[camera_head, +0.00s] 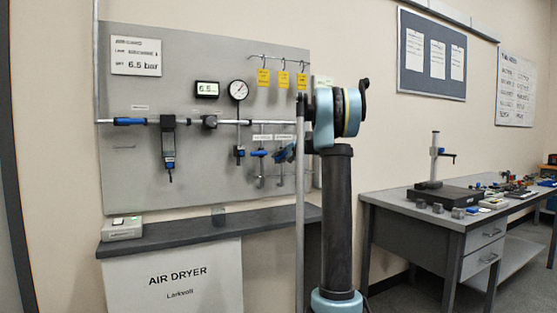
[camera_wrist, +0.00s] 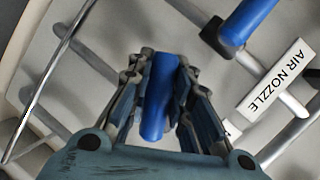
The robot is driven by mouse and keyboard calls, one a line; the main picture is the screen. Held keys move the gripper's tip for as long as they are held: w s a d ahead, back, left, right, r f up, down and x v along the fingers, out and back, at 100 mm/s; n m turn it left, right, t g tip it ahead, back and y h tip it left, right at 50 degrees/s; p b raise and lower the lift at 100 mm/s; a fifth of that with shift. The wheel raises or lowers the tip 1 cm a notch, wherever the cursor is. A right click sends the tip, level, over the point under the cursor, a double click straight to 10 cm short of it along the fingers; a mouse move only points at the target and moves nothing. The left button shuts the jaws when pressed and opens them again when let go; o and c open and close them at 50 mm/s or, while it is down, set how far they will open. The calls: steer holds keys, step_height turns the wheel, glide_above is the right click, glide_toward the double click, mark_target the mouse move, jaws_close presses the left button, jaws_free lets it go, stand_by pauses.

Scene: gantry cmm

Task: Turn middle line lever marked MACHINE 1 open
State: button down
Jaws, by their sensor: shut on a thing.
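My gripper is shut around a blue lever handle (camera_wrist: 158,100) in the wrist view, with a jaw on each side. The handle runs straight up the picture, at a slant to the pipes behind it. In the head view my gripper (camera_head: 285,153) is at the right end of the row of small valves, and its fingers are partly hidden. No MACHINE 1 marking is readable in either view. Another blue lever (camera_wrist: 248,20), beside the AIR NOZZLE label (camera_wrist: 277,78), is apart from my jaws and lies across its pipe.
A grey panel (camera_head: 125,190) carries a horizontal pipe, a gauge (camera_head: 238,90), a 6.5 bar sign (camera_head: 136,55) and yellow tags (camera_head: 263,77). Below it is a dark shelf (camera_head: 175,235) over the air dryer (camera_head: 175,280). A workbench (camera_head: 420,212) stands at right.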

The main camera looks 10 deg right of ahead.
steer(key=shift+d+f+n+h, duration=0.2)
steer(key=shift+f+n+h, duration=0.25)
steer(key=shift+n, duration=0.25)
steer(key=c, duration=1.4)
jaws_free()
steer(key=shift+c, duration=0.2)
steer(key=v, duration=1.2)
